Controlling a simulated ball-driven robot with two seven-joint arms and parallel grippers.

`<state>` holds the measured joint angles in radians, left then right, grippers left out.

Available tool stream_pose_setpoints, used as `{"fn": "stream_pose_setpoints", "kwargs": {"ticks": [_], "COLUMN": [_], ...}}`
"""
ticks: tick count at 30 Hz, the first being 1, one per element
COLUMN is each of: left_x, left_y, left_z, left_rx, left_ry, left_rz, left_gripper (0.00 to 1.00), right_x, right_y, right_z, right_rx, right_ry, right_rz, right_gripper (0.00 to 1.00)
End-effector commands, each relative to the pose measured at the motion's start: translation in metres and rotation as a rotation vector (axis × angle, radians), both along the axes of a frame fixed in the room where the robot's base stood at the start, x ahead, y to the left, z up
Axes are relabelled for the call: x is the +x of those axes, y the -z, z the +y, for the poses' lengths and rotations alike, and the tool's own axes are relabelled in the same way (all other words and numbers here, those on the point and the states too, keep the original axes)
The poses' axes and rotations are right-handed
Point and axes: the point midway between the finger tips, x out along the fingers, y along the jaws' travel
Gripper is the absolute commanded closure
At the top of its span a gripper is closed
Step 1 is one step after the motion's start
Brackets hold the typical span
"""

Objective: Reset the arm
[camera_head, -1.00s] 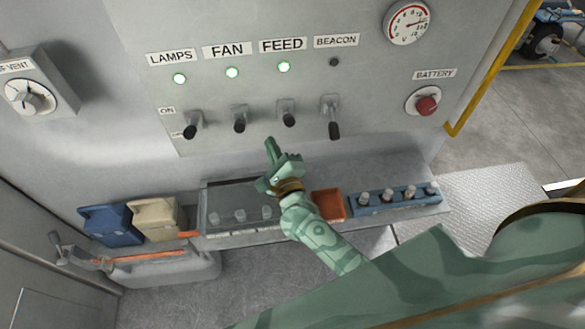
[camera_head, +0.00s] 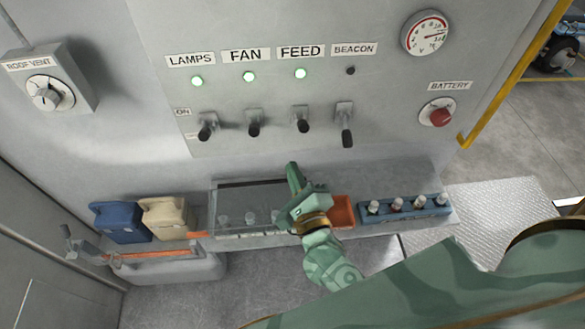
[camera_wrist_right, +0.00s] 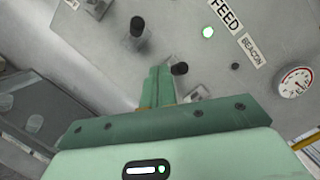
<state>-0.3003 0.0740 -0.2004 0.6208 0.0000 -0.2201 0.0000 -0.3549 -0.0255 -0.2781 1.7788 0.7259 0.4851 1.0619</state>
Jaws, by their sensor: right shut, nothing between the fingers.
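My right gripper (camera_head: 292,170) is shut and empty in the head view, in front of the shelf and below the row of switches. Its closed fingers also show in the right wrist view (camera_wrist_right: 158,82), pointing toward the panel, with a black switch knob close beside their tips in the picture. Whether they touch it I cannot tell. The panel (camera_head: 300,150) carries switches under the labels LAMPS (camera_head: 206,128), FAN (camera_head: 253,125), FEED (camera_head: 302,121) and BEACON (camera_head: 346,130). The first three lamps glow green; the BEACON lamp (camera_head: 351,71) is dark. My left gripper is out of view.
A shelf (camera_head: 440,222) juts out below the panel with a blue rack (camera_head: 408,213) of several bottles, an orange-red bin (camera_head: 343,212) and a clear-fronted case (camera_head: 226,207). Blue (camera_head: 118,222) and beige (camera_head: 167,217) jugs stand left. A red BATTERY knob (camera_head: 440,117) is at right.

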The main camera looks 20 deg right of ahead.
Motion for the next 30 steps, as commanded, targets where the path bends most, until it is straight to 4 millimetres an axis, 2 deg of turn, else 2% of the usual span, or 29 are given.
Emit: {"fn": "stream_pose_setpoints", "kwargs": {"ticks": [8,11,14,17,18,20,21,23,24,26,27,29,30], "left_x": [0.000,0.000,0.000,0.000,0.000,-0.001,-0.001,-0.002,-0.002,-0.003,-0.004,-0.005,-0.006], "left_y": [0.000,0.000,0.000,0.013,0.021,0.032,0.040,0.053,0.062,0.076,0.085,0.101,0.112], "left_z": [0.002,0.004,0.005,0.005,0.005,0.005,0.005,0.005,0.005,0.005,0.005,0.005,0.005], "left_rx": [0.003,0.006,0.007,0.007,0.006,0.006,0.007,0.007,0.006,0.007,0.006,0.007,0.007], "left_ry": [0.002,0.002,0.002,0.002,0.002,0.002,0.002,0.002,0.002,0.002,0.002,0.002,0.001], "left_rz": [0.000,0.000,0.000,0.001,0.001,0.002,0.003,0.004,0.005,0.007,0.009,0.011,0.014], "left_gripper": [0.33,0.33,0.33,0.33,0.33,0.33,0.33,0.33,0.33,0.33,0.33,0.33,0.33], "right_x": [0.000,0.001,-0.008,-0.031,-0.044,-0.066,-0.082,-0.109,-0.128,-0.160,-0.182,-0.218,-0.243], "right_y": [0.000,0.004,0.060,0.147,0.184,0.238,0.272,0.321,0.353,0.398,0.427,0.469,0.495], "right_z": [0.000,0.007,0.027,0.039,0.040,0.040,0.037,0.032,0.027,0.017,0.009,-0.006,-0.016], "right_rx": [-0.012,-0.155,-0.525,-0.886,-1.017,-1.198,-1.307,-1.457,-1.548,-1.672,-1.748,-1.847,-1.902], "right_ry": [0.001,-0.021,-0.125,-0.275,-0.344,-0.454,-0.530,-0.651,-0.737,-0.870,-0.964,-1.112,-1.213], "right_rz": [0.001,0.025,0.151,0.284,0.331,0.393,0.430,0.478,0.506,0.544,0.564,0.593,0.609], "right_gripper": [1.00,1.00,1.00,1.00,1.00,1.00,1.00,1.00,1.00,1.00,1.00,1.00,1.00]}}
